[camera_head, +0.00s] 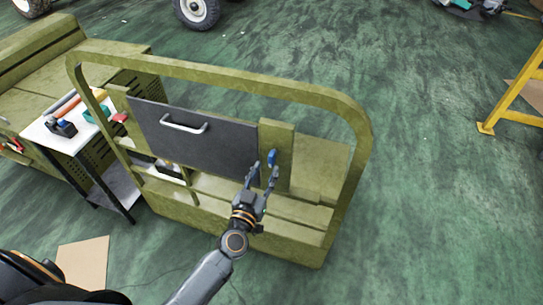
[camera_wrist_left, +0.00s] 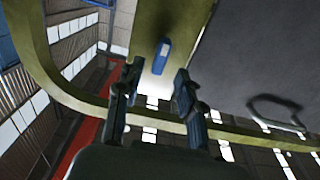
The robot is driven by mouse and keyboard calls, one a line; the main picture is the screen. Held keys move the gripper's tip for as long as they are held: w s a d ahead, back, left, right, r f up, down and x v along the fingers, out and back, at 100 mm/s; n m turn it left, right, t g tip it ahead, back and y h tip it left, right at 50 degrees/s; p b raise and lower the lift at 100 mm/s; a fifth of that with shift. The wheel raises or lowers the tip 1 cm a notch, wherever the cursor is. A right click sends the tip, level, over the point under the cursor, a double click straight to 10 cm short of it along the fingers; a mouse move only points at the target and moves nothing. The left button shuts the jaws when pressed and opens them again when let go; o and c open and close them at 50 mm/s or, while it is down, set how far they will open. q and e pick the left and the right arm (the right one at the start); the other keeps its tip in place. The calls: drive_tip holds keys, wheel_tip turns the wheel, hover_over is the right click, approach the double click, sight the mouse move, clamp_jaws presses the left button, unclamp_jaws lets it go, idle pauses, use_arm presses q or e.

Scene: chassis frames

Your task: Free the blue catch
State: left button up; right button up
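The blue catch (camera_head: 272,157) is a small upright piece on the olive post at the right edge of the dark grey panel (camera_head: 190,137). My left gripper (camera_head: 264,172) is open and empty, just in front of and slightly below the catch. In the left wrist view the blue catch (camera_wrist_left: 162,55) shows beyond the gap between the spread fingertips (camera_wrist_left: 158,76), apart from both. The panel has a silver handle (camera_head: 184,124), which also shows in the wrist view (camera_wrist_left: 276,110). My right gripper is not in view.
An olive tubular frame (camera_head: 240,82) arches around the panel. A red piece (camera_head: 120,117) sits on the post left of the panel. A white-topped table (camera_head: 62,140) with tools stands at the left. A yellow stand (camera_head: 512,92) is at far right. Green floor between is clear.

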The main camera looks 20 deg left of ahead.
sight(270, 161)
use_arm(q)
drive_tip(key=w, duration=0.6)
drive_tip(key=shift+d, duration=0.15)
clamp_jaws()
